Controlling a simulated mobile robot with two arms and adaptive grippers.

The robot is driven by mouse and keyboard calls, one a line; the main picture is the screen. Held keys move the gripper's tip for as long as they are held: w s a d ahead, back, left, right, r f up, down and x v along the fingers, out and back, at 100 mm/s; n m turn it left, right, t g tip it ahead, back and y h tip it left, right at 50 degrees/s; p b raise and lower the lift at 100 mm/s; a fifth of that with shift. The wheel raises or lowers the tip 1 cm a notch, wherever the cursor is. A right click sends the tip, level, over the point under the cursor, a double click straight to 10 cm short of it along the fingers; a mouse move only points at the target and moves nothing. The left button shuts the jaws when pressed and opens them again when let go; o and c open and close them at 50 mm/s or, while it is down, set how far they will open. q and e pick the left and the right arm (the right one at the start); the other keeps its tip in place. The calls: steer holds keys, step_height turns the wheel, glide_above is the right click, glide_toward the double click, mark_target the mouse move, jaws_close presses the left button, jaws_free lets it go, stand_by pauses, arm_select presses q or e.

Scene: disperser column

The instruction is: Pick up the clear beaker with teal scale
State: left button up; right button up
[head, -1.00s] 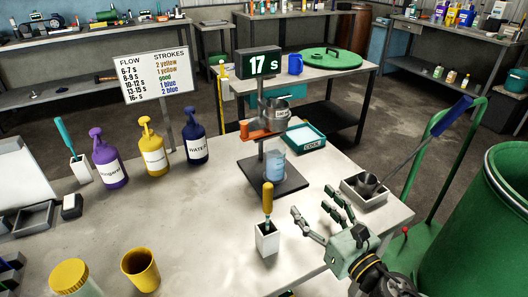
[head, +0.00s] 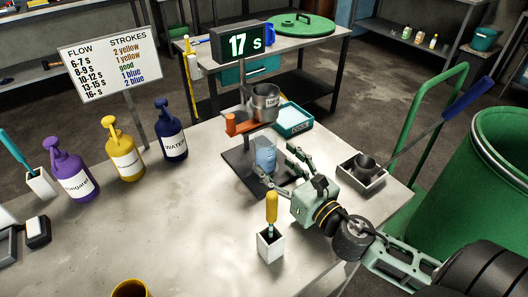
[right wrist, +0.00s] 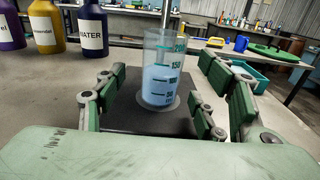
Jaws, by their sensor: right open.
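The clear beaker with teal scale (right wrist: 161,75) stands upright on the dark base plate (right wrist: 125,118) of the stand, holding pale blue liquid. In the head view the beaker (head: 265,156) is below the metal cup (head: 265,100) on the stand. My right gripper (head: 280,172) reaches in from the right, close in front of the beaker. In the right wrist view its fingers (right wrist: 160,112) are spread wide, one on each side of the beaker, with gaps between. My left gripper does not show.
A white holder with a yellow-handled tool (head: 270,245) stands in front of my right gripper. Purple, yellow and navy pump bottles (head: 171,132) stand left. A grey tray with a small cup (head: 361,173) is at right, and a teal tray (head: 293,119) behind.

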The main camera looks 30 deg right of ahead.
mark_target(272, 156)
steer(key=shift+w+r, duration=0.1)
steer(key=shift+w, duration=0.45)
steer(key=w+p, duration=0.1)
steer(key=w, duration=0.3)
steer(key=shift+a+r, duration=0.1)
steer(key=shift+a, duration=0.05)
steer(key=shift+w+a, duration=0.1)
steer(key=shift+w, duration=0.25)
steer(key=c, duration=1.3)
steer(key=shift+p, duration=0.3)
steer(key=shift+c, duration=0.2)
